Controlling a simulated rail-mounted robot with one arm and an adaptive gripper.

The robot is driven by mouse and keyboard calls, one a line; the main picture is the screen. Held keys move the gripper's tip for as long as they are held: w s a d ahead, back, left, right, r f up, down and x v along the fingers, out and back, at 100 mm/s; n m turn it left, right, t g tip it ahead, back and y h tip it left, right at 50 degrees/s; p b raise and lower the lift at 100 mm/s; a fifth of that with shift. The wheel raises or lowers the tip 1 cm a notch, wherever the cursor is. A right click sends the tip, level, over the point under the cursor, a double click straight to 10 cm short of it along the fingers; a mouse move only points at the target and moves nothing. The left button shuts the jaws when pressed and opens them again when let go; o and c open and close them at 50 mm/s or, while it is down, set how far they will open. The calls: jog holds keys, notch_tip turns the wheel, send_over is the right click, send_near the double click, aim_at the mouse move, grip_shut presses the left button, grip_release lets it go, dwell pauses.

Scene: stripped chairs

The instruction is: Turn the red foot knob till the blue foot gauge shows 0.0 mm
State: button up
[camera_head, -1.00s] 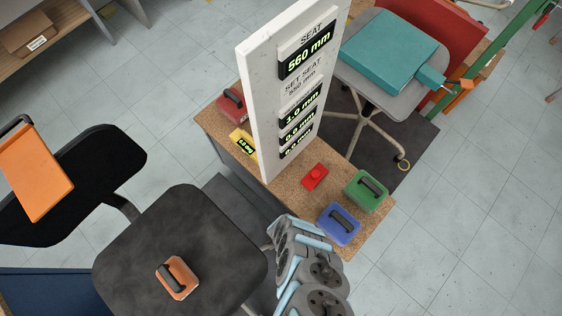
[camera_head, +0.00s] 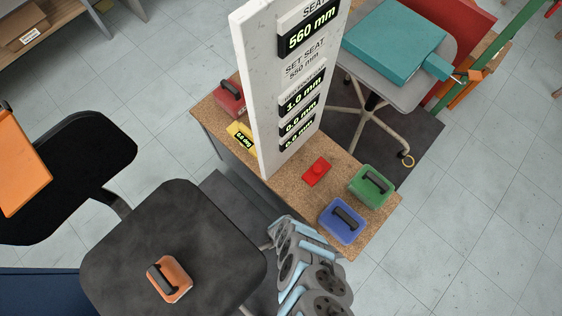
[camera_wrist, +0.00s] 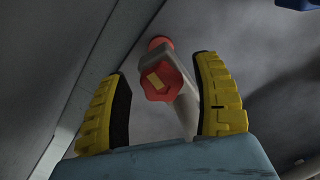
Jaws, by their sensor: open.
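The red foot knob (camera_wrist: 163,80), lobed with a yellow mark on its face, shows in the wrist view on a grey tube or leg. My gripper (camera_wrist: 160,72) is open, with one yellow-padded finger on each side of the knob. Gaps show between the knob and both fingers; its depth between them is hard to tell. In the head view, a white board carries three small gauges reading 1.0 mm (camera_head: 303,94), 0.0 mm (camera_head: 300,116) and 0.0 mm (camera_head: 298,135), top to bottom. Their labels are too small to tell which is the blue foot gauge.
The white board (camera_head: 262,110) also shows SEAT 560 mm and SET SEAT 550 mm. It stands on a cork-topped bench (camera_head: 290,190) with blue (camera_head: 342,222), green (camera_head: 372,186) and red (camera_head: 229,97) handled blocks. A dark seat (camera_head: 210,240) holds an orange handled block (camera_head: 170,280).

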jog(key=c, duration=1.2)
jog(key=shift+m, duration=0.3)
jog(key=m+p, duration=0.1)
jog(key=m, duration=0.5)
jog(key=shift+s, duration=0.15)
jog(key=m, duration=0.3)
jog(key=shift+s+a+m, duration=0.1)
jog(key=shift+a+m, duration=0.05)
jog(key=shift+m, duration=0.25)
jog(key=shift+m+p, duration=0.4)
jog(key=shift+m, duration=1.2)
jog(key=shift+m, duration=0.3)
jog(key=o, duration=1.2)
